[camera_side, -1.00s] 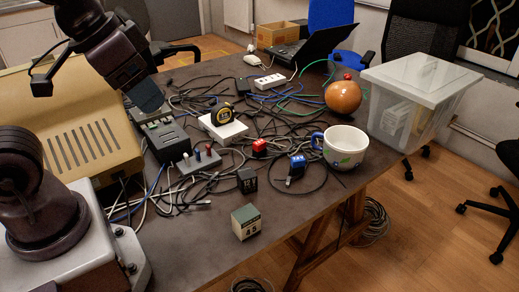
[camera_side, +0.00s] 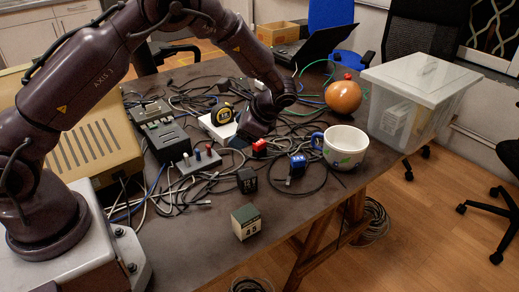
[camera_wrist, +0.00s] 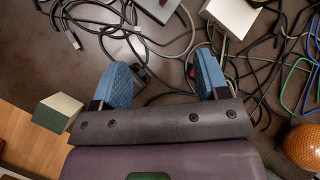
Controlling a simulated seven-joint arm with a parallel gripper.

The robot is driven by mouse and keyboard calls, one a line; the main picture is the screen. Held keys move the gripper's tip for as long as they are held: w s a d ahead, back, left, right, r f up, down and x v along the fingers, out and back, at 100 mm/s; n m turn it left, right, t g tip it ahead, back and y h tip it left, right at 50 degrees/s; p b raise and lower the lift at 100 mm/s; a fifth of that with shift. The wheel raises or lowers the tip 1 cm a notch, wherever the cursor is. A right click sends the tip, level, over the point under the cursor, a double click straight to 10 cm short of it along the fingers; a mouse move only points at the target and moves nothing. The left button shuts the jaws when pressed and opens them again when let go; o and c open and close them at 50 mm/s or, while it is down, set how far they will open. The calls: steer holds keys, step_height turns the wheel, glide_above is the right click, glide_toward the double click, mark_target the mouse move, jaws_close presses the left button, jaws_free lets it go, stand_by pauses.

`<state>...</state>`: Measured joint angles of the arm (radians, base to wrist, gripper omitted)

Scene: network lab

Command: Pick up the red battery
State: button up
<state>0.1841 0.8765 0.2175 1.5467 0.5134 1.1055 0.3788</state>
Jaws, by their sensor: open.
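The red battery (camera_side: 259,146) is a small red-topped block lying among cables in the middle of the table. In the side view it sits just below and right of my gripper (camera_side: 247,133), whose fingers are hard to make out there. In the wrist view my gripper (camera_wrist: 165,80) is open, with two blue pads wide apart and nothing held. A small dark reddish thing (camera_wrist: 190,70) shows at the inner side of the right finger, probably the red battery, mostly covered. A dark block shows by the left finger.
A black battery (camera_side: 247,179), a blue battery (camera_side: 298,164) and a calendar cube (camera_side: 246,221) stand nearby. A white mug (camera_side: 346,147), an orange ball (camera_side: 343,97), a tape measure (camera_side: 224,113) and a power strip (camera_side: 197,162) surround the spot. Cables cover much of the table.

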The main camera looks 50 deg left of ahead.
mark_target(262, 143)
steer(key=w+a+f+m+y, duration=0.1)
steer(key=f, duration=0.1)
steer(key=w+a+f+m+y, duration=0.1)
steer(key=w+f+m, duration=0.1)
steer(key=w+a+f+m+y, duration=0.1)
steer(key=w+f+m+y, duration=0.1)
steer(key=shift+f, duration=0.2)
steer(key=w+r+m, duration=0.1)
steer(key=w+r+m+t+y, duration=0.1)
steer(key=w+r+m+y, duration=0.1)
steer(key=w, duration=0.1)
steer(key=shift+a+t, duration=0.3)
steer(key=shift+a, duration=0.05)
steer(key=shift+s+f, duration=0.1)
step_height(262, 143, down, 4)
steer(key=shift+r, duration=0.15)
step_height(262, 143, down, 3)
steer(key=shift+r, duration=0.15)
steer(key=shift+x, duration=1.15)
steer(key=shift+a+f, duration=0.3)
steer(key=shift+a, duration=0.05)
